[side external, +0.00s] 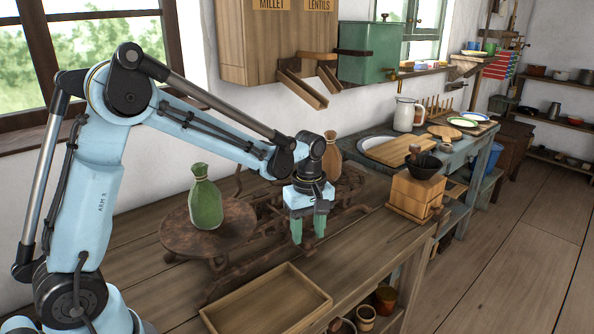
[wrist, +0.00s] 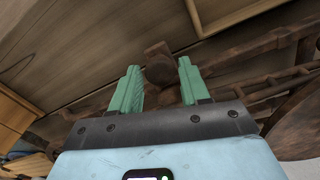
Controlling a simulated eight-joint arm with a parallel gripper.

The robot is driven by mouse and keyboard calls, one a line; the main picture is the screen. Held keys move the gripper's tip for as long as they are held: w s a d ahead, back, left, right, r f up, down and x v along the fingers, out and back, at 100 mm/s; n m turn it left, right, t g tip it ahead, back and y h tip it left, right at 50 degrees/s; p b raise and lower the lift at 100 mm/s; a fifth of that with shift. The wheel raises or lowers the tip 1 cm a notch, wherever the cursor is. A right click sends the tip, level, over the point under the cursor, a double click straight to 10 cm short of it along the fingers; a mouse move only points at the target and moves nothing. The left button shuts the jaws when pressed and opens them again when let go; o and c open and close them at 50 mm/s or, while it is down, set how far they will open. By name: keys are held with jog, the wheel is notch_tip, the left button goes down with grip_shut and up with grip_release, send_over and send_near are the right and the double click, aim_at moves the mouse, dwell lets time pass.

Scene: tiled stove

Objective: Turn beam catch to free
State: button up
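A rusty brown balance scale (side external: 243,262) stands on the wooden bench, with a round pan (side external: 178,238) at its left end. In the wrist view, a rounded brown knob on a short block (wrist: 158,70), which looks like the beam catch, shows between the open fingertips (wrist: 159,82). Gaps show on both sides of it; I cannot tell how deep it sits between them. The catch is not discernible in the side view. The rusty beam (wrist: 235,58) runs across behind it.
A green sack (side external: 206,204) stands on the left pan and a brown sack (side external: 331,158) at the scale's far end. A shallow wooden tray (side external: 268,305) lies in front. A wooden grinder (side external: 415,194) stands right. Bare bench (side external: 372,240) lies between gripper and grinder.

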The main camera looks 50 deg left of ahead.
jog(key=shift+o, duration=1.1)
notch_tip(320, 180, up, 12)
jog(key=shift+d, duration=0.1)
jog(key=n+y, duration=0.5)
send_near(311, 236)
jog(key=shift+h, duration=0.3)
jog(key=x, duration=0.4)
jog(key=a+x, duration=0.1)
jog(key=x, duration=0.3)
jog(key=shift+a+f, duration=0.1)
jog(key=shift+a, duration=0.15)
jog(key=shift+c, duration=0.3)
